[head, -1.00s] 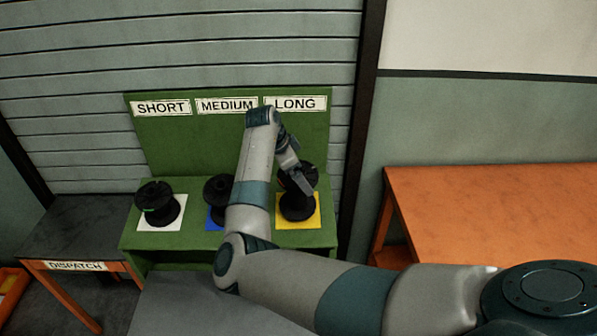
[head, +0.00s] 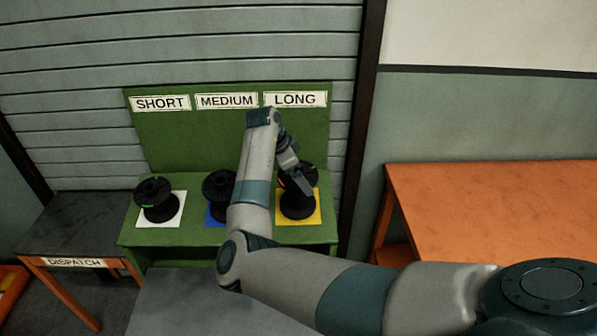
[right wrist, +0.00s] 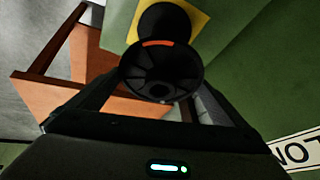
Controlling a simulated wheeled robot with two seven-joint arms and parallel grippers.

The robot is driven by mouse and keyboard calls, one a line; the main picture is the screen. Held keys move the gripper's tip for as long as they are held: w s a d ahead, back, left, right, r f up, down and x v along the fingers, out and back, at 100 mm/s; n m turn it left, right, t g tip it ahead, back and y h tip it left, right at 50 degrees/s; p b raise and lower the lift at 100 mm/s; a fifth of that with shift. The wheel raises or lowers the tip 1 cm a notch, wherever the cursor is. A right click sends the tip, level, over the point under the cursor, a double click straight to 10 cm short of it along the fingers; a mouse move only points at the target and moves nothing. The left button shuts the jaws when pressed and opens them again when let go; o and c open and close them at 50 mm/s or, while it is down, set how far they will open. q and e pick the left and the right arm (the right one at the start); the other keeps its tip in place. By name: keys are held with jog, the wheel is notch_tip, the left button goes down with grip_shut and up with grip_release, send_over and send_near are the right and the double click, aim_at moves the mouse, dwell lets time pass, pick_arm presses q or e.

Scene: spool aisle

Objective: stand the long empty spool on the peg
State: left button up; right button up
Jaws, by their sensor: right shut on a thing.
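A black spool (head: 298,207) is upright at the yellow square (head: 314,219) under the LONG sign. My right gripper (head: 302,182) is shut on this spool near its top. In the right wrist view, the spool's round flange (right wrist: 160,72), with an orange-red mark on its rim, shows between the fingers of my right gripper (right wrist: 158,95). Its other end is over the yellow square in that view. The peg is hidden, and I cannot tell whether the spool's foot touches the square. My left gripper is not in view.
On the green stand (head: 200,237), one black spool (head: 158,200) is on a white square and another (head: 217,190) is by a blue square, partly behind my right arm. A dark DISPATCH table (head: 70,225) is at left, an orange table (head: 490,215) at right.

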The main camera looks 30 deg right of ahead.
jog(key=shift+f, duration=0.3)
jog(key=o, duration=1.2)
jog(key=shift+r, duration=0.1)
jog(key=shift+b+v, duration=0.6)
jog(key=shift+v, duration=0.2)
jog(key=b+v, duration=0.5)
jog(key=v, duration=1)
jog(key=shift+a+r, duration=0.2)
jog(key=shift+r, duration=0.1)
